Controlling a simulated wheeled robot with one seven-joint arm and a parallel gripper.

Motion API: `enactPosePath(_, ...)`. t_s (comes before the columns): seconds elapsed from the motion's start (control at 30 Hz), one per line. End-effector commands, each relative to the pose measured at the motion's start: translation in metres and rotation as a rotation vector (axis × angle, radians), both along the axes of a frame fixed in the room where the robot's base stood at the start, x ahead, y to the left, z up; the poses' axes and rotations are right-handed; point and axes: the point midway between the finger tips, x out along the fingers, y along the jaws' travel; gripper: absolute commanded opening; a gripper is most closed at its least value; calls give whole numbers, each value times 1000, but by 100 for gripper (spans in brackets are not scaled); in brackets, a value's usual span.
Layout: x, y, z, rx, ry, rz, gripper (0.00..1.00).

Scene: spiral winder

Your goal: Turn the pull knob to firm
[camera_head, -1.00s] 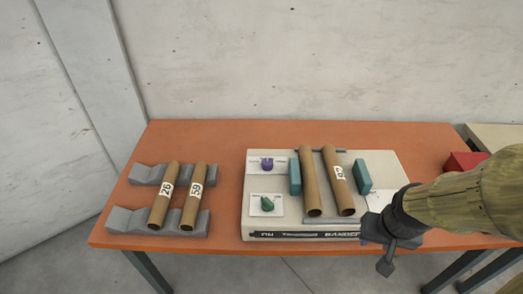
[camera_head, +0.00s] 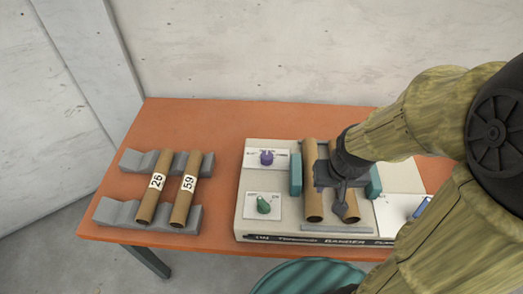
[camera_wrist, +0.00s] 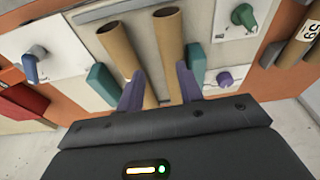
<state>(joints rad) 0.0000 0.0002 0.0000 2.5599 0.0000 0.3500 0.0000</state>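The pale winder panel (camera_head: 238,228) carries a purple knob (camera_head: 267,158) and a green knob (camera_head: 264,205) on white label plates at its left. A blue knob (camera_head: 420,208) sits on a plate at its right. Label text is too small to read, so I cannot tell which is the pull knob. In the wrist view the purple knob (camera_wrist: 224,78) and green knob (camera_wrist: 243,16) are at the right and the blue knob (camera_wrist: 33,62) at the left. My gripper (camera_wrist: 160,88) is open, its fingers apart over the tubes, touching no knob. It also shows in the head view (camera_head: 336,185).
Tubes labelled 26 (camera_head: 154,190) and 59 (camera_head: 184,190) lie on grey racks (camera_head: 120,214). The orange table (camera_head: 222,120) is clear behind the racks.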

Motion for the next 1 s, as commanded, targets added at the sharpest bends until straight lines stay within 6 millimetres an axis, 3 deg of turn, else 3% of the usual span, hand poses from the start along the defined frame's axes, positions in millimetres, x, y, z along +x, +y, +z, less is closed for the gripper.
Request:
enactPosePath(0.17,0,0,0,0,0,0,36)
enactPosePath(0.27,2,1,2,-1,1,5,56)
enactPosePath(0.37,11,4,10,-7,10,33,59)
enactPosePath(0.57,58,28,40,-34,60,189,59)
enactPosePath(0.7,101,57,58,-56,107,346,59)
enactPosePath(1.0,170,130,68,-82,195,651,59)
